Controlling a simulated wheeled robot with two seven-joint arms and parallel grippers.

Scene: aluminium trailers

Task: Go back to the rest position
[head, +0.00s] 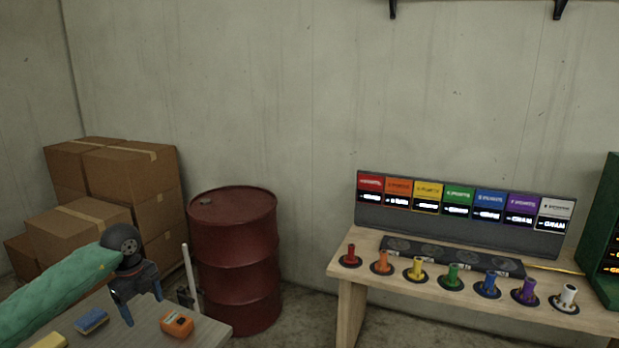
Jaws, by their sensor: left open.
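My left gripper (142,304) is in the lower left of the head view, at the end of my green-sleeved arm. It is dark grey with fingers pointing down, open, with nothing seen between them. It hangs over the grey table (205,325). A blue block (91,320) lies to its left and an orange device (176,323) to its right. I cannot tell the exact height of the fingertips above the table. My right gripper is not in view.
A yellow block (50,341) lies at the table's near left. A red barrel (235,260) and stacked cardboard boxes (130,185) stand behind. A wooden bench (345,272) at right holds several coloured pegs. Floor shows between barrel and bench.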

